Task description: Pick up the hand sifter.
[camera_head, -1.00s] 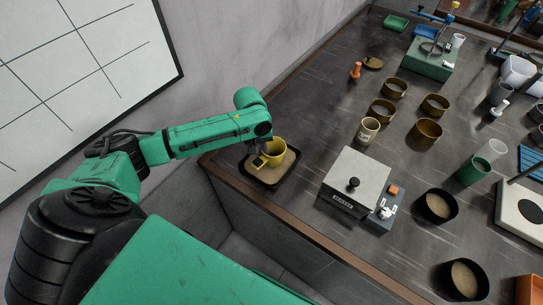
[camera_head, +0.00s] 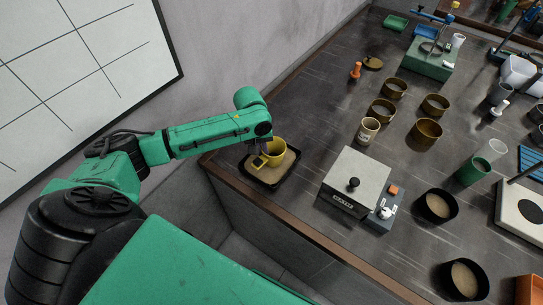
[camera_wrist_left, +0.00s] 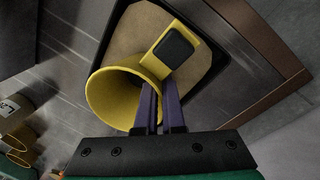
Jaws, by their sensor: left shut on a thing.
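The hand sifter (camera_head: 275,149) is a yellow cup with a side handle. It is at the black tray (camera_head: 250,179) with tan material inside, near the table's left corner. In the left wrist view the sifter (camera_wrist_left: 105,98) shows its round open mouth, and its yellow handle has a dark pad. My left gripper (camera_head: 263,150) is at the sifter. The exact contact is partly hidden. My right gripper is not in view.
A white-topped box (camera_head: 357,178) with a black knob stands right of the tray. A cream cup (camera_head: 368,130) and several brass sieve rings (camera_head: 427,132) stand beyond. Black bowls (camera_head: 437,207) of tan material are at right. A wall borders the left side.

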